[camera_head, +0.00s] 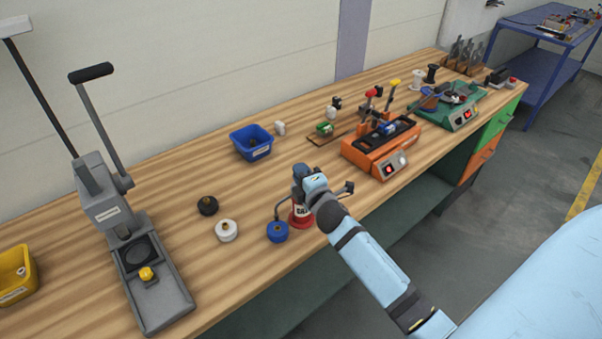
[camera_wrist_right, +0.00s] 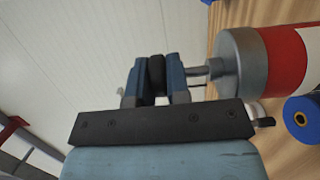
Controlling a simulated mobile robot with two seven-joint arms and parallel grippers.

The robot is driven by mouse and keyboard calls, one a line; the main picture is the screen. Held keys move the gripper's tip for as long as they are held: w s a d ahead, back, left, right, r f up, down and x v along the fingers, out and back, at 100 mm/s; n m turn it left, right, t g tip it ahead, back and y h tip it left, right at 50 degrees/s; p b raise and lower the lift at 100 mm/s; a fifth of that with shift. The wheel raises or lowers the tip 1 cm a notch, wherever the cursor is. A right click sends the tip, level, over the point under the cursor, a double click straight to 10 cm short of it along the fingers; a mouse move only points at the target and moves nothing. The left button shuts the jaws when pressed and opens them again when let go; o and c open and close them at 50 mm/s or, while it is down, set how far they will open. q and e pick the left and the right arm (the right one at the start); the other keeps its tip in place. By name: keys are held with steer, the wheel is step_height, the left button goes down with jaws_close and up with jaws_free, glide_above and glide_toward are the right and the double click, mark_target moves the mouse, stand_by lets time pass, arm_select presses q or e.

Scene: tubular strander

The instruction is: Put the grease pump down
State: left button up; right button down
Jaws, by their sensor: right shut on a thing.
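The grease pump (camera_head: 300,213), a red and white cylinder with a grey cap, is upright near the front edge of the workbench. Whether its base touches the wood I cannot tell. My right gripper (camera_head: 308,180) is at its top and hides part of it. In the right wrist view the pump's body (camera_wrist_right: 285,62) lies across the right side, with a short rod coming from its cap. The blue fingers of the right gripper (camera_wrist_right: 156,78) are closed on a black part in line with that rod. My left gripper is not in view.
A blue spool (camera_head: 277,231) stands close left of the pump, with a white spool (camera_head: 226,230) and a black spool (camera_head: 207,205) farther left. A grey lever press (camera_head: 150,270), blue bin (camera_head: 251,142) and orange machine (camera_head: 382,150) stand on the bench (camera_head: 300,270).

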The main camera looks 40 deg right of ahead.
steer(key=c, duration=1.1)
jaws_free()
steer(key=shift+s+r, duration=0.1)
steer(key=s+a+b, duration=0.2)
steer(key=s, duration=0.9)
steer(key=s+a+f+m+g+y, duration=0.6)
steer(key=s+a+f+m, duration=0.7)
steer(key=f, duration=0.6)
steer(key=s+a, duration=0.2)
steer(key=shift+s+a+f+g, duration=0.2)
steer(key=shift+s+f+g, duration=0.05)
steer(key=shift+s+g, duration=0.15)
steer(key=shift+r, duration=0.1)
steer(key=r+p, duration=0.2)
steer(key=shift+d+p, duration=0.2)
steer(key=shift+p, duration=0.1)
